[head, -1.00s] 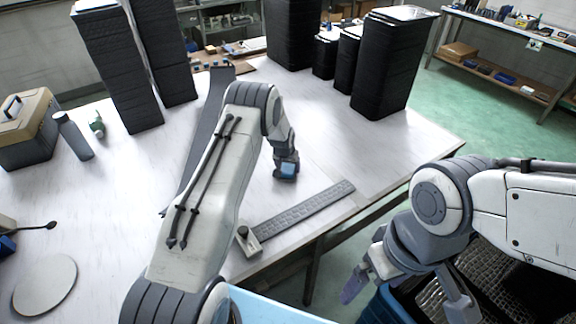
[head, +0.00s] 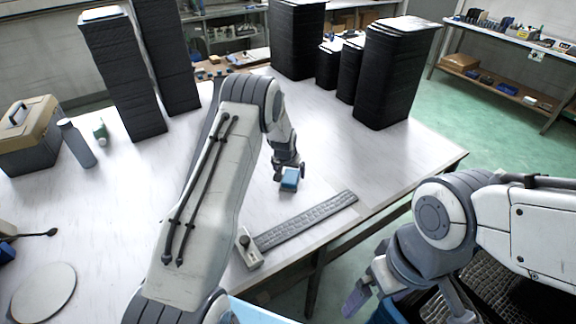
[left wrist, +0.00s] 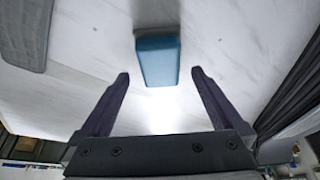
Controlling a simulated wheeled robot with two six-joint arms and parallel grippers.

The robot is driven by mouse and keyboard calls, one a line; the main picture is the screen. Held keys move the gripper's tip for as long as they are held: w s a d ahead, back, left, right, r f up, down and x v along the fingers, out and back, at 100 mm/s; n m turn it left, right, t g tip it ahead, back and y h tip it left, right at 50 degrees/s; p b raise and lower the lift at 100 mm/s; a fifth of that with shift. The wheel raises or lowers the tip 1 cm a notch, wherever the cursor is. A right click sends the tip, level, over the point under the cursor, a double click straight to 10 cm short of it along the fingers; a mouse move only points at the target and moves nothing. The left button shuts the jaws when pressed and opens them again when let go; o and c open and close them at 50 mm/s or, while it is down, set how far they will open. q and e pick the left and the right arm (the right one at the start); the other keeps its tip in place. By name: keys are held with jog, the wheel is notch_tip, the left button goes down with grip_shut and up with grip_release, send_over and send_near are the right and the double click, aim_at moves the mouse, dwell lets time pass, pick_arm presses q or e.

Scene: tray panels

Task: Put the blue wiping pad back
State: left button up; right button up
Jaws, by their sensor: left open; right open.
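The blue wiping pad (head: 290,179) lies on the white table top, behind the grey ruler-like bar. My right gripper (head: 402,301) is open and empty, off the table's front edge at the lower right.
A grey bar (head: 305,220) with a clamp-like end lies near the table's front edge. Tall black stacks (head: 394,75) stand at the back. A toolbox (head: 27,133), a grey bottle (head: 76,144) and a round disc (head: 43,291) are at the left. The table right of the pad is clear.

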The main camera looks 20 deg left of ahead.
aim_at(291, 175)
pick_arm(q)
jog(key=b+v, duration=0.1)
jog(key=v, duration=0.7)
jog(key=p+x, duration=0.1)
jog(key=x, duration=1.1)
jog(key=shift+f, duration=0.2)
jog(key=shift+r+p, duration=0.3)
jog(key=shift+r, duration=0.8)
